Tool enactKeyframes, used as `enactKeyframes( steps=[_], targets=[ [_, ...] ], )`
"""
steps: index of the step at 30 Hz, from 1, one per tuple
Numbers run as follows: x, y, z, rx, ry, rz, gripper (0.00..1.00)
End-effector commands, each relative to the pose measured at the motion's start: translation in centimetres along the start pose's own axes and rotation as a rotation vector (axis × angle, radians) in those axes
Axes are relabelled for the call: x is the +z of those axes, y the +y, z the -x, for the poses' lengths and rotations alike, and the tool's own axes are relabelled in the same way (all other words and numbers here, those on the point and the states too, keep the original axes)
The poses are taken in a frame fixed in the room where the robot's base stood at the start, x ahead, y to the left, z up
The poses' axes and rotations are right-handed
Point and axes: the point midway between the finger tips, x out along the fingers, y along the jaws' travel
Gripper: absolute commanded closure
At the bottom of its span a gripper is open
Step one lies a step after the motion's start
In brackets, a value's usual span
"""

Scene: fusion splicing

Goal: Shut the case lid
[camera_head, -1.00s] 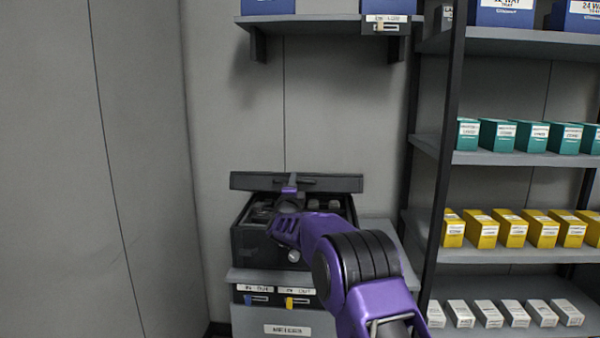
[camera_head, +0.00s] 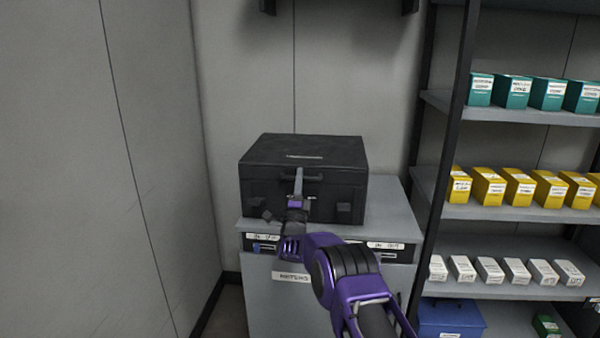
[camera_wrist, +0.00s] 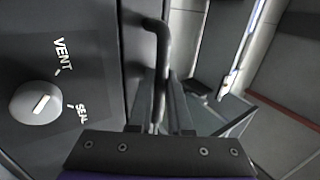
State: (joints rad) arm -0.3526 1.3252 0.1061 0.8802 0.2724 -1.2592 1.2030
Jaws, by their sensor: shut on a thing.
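The black case (camera_head: 262,195) stands on top of the grey cabinet. Its lid (camera_head: 305,150) lies down flat over the body, and no gap shows in the head view. My gripper (camera_head: 299,180) is at the middle of the case's front, shut on the lid's handle (camera_head: 317,178). In the wrist view the handle (camera_wrist: 161,60) is a dark bent bar running between my fingers (camera_wrist: 160,110). A round knob (camera_wrist: 38,103) marked VENT and SEAL shows on the case front at left. Whether the latches are fastened cannot be told.
The grey cabinet (camera_head: 385,205) has labelled slots below the case. A dark-framed shelf rack (camera_head: 448,150) with teal, yellow and white boxes stands close on the right. Walls are behind and at left. A blue box (camera_head: 452,318) sits low at right.

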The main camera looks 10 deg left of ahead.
Motion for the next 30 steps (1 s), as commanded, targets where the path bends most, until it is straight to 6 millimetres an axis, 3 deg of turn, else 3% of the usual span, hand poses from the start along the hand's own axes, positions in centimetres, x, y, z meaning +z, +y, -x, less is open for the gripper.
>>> enactKeyframes(
  steps=[1,15,16,17,30],
  targets=[
    [0.0,0.8,0.5,0.010,-0.001,0.000,1.00],
    [0.0,1.2,0.7,0.006,-0.003,0.003,1.00],
    [0.0,1.2,0.7,0.006,-0.003,0.003,0.77],
    [0.0,1.2,0.8,0.006,-0.003,0.003,0.72],
    [0.0,1.1,1.7,0.006,-0.003,0.004,0.70]
  ],
)
